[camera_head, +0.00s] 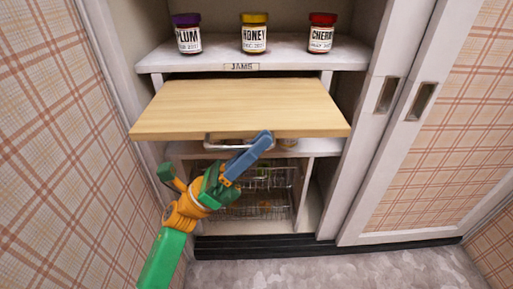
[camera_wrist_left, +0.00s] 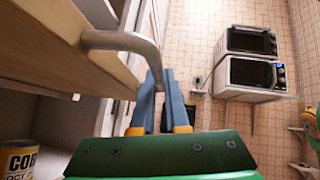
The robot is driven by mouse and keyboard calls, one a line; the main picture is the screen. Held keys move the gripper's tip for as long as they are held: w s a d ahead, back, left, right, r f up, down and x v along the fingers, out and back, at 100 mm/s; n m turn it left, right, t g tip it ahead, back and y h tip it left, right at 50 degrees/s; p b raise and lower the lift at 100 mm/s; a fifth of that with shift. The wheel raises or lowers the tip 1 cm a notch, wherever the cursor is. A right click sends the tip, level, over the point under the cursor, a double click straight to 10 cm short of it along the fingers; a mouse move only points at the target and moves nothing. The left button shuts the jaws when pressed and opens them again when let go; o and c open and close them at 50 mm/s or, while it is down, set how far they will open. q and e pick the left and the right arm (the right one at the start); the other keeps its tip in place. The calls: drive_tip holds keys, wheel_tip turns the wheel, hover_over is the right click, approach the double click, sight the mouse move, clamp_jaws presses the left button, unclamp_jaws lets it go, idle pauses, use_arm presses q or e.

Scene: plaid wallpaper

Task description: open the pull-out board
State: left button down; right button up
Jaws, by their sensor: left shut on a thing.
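The pull-out board (camera_head: 240,105) is a light wooden slab that sticks well out of the cabinet, under the jam shelf. In the left wrist view the board (camera_wrist_left: 50,42) fills the upper left, with a grey metal bar handle (camera_wrist_left: 122,40) on its front. My left gripper (camera_head: 264,138) is at the board's front edge, right of its middle. In the left wrist view its blue fingers (camera_wrist_left: 163,80) are shut on the handle's bar. My right gripper is in neither view.
Plum (camera_head: 187,36), honey (camera_head: 254,34) and cherry (camera_head: 321,34) jars stand on the jam shelf (camera_head: 210,58) above. Wire baskets (camera_head: 262,208) sit below the board. Sliding doors (camera_head: 400,130) stand at the right. A can (camera_wrist_left: 18,158) and stacked ovens (camera_wrist_left: 250,62) show in the wrist view.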

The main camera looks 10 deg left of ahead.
use_arm(q)
drive_tip(key=c, duration=1.2)
unclamp_jaws()
drive_tip(key=shift+f, duration=0.1)
drive_tip(key=b+v, duration=0.2)
drive_tip(key=v, duration=0.5)
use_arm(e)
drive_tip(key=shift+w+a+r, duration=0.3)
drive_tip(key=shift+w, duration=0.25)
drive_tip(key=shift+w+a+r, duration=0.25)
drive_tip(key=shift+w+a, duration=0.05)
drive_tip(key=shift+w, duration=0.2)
